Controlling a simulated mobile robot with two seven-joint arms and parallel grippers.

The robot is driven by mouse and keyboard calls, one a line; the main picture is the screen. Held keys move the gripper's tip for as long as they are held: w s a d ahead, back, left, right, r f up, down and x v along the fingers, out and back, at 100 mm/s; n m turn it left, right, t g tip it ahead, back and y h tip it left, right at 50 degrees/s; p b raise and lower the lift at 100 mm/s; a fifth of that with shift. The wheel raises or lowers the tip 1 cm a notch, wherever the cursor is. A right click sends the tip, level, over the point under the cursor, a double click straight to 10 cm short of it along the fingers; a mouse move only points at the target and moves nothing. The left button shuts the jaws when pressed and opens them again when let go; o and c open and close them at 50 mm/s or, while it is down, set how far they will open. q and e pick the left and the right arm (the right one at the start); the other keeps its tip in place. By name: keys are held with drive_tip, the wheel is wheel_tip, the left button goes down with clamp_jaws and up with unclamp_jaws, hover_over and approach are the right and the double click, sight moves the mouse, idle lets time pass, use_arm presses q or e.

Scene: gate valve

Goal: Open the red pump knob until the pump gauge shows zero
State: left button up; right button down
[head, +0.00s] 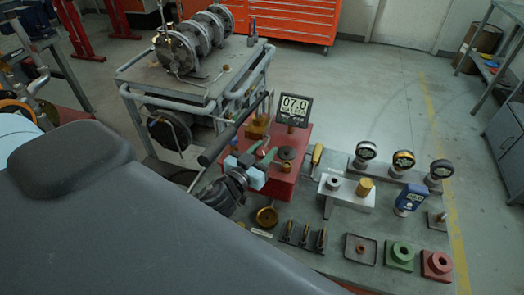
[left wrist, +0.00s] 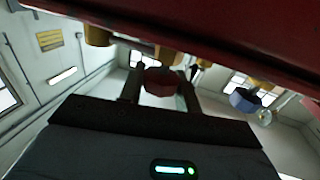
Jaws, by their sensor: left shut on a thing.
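The pump is a red box (head: 286,177) on the work table, with a black lever (head: 222,143) at its left. Its gauge (head: 294,109) stands at the back and reads 07.0. The red knob (left wrist: 160,82) shows dark red in the left wrist view, between the two fingers. My left gripper (head: 246,170) is at the left front side of the pump; it also shows in the left wrist view (left wrist: 160,90), shut on the red knob. In the head view the gripper largely hides the knob. My right gripper is in neither view.
Several dial gauges (head: 403,160) stand on a grey block right of the pump. A blue meter (head: 410,198), a small black tray (head: 361,248), a green block (head: 399,256) and a red block (head: 436,264) stand toward the table's right. My dark body covers the lower left.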

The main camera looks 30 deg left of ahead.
use_arm(q)
drive_tip(key=n+y, duration=0.1)
drive_tip(key=y, duration=0.2)
drive_tip(key=shift+f+n+b, duration=0.1)
drive_tip(key=shift+n+b, duration=0.3)
drive_tip(key=shift+n+g+y+b, duration=0.3)
drive_tip(key=shift+n+y+b, duration=0.3)
drive_tip(key=shift+y, duration=0.4)
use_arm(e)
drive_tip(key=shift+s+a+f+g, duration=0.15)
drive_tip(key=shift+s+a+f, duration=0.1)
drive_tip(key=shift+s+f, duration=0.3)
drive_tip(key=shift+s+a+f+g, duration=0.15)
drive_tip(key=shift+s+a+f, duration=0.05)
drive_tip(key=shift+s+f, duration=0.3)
use_arm(q)
drive_tip(key=shift+r, duration=0.2)
drive_tip(key=o, duration=1)
drive_tip(key=shift+c, duration=0.2)
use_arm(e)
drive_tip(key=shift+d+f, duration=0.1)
use_arm(q)
drive_tip(key=shift+s+f, duration=0.1)
drive_tip(key=shift+s, duration=0.05)
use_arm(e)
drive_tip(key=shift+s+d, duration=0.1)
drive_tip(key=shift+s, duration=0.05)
